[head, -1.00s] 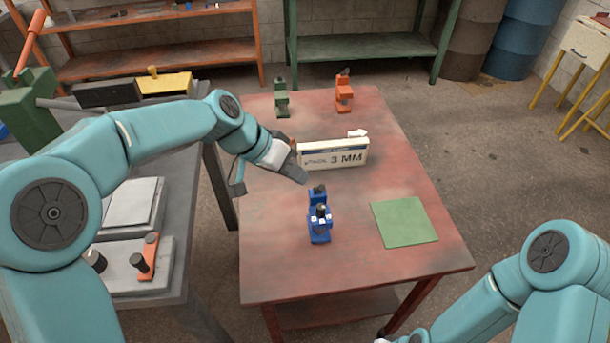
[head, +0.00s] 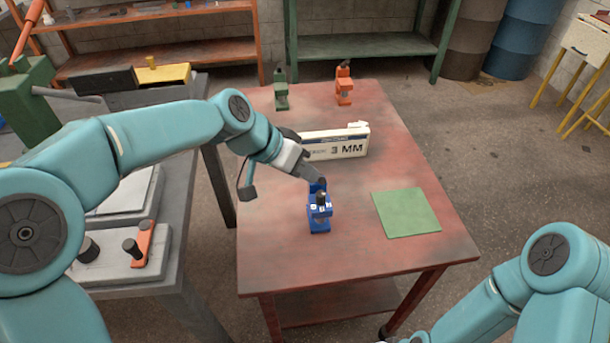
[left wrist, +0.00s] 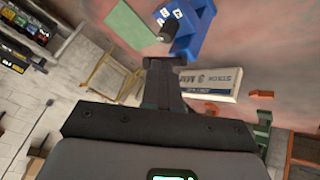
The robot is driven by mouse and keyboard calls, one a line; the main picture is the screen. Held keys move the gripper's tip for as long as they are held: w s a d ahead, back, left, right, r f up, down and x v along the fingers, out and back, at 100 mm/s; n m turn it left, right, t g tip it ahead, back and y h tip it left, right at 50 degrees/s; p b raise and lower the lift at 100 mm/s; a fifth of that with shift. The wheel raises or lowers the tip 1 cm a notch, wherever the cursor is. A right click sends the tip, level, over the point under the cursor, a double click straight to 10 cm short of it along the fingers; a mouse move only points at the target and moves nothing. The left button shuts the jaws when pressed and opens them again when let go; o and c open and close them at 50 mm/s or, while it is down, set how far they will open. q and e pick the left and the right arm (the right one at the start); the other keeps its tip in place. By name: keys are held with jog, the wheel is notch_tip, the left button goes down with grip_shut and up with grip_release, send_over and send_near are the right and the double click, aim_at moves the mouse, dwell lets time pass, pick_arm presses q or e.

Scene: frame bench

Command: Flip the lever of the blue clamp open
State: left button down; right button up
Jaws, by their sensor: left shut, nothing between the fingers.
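The blue clamp (head: 319,212) stands upright on the red table, near its middle. In the left wrist view the blue clamp (left wrist: 196,32) is at the top, just beyond the fingertips, with a dark knob beside white markings. My left gripper (head: 319,181) is shut and empty, its tips at the back upper part of the clamp; I cannot tell if they touch it. In the left wrist view the shut fingers (left wrist: 163,62) point toward the clamp. The lever is partly hidden by the gripper. My right arm shows at the lower right, but its gripper is out of view.
A white box marked 3 MM (head: 338,143) stands behind the clamp. A green square mat (head: 406,213) lies to the right. A green clamp (head: 281,92) and an orange clamp (head: 344,86) stand at the far edge. The front of the red table (head: 350,262) is clear.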

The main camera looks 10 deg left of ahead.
pick_arm(q)
jog(key=shift+f, duration=0.2)
pick_arm(e)
jog(key=shift+f, duration=0.5)
pick_arm(q)
jog(key=shift+r, duration=0.1)
pick_arm(e)
jog(key=shift+r, duration=0.1)
pick_arm(q)
jog(key=shift+w+a+r+p, duration=0.2)
jog(key=shift+w+p, duration=0.35)
jog(key=shift+w, duration=0.1)
pick_arm(e)
jog(key=shift+r, duration=0.4)
jog(key=shift+w, duration=0.1)
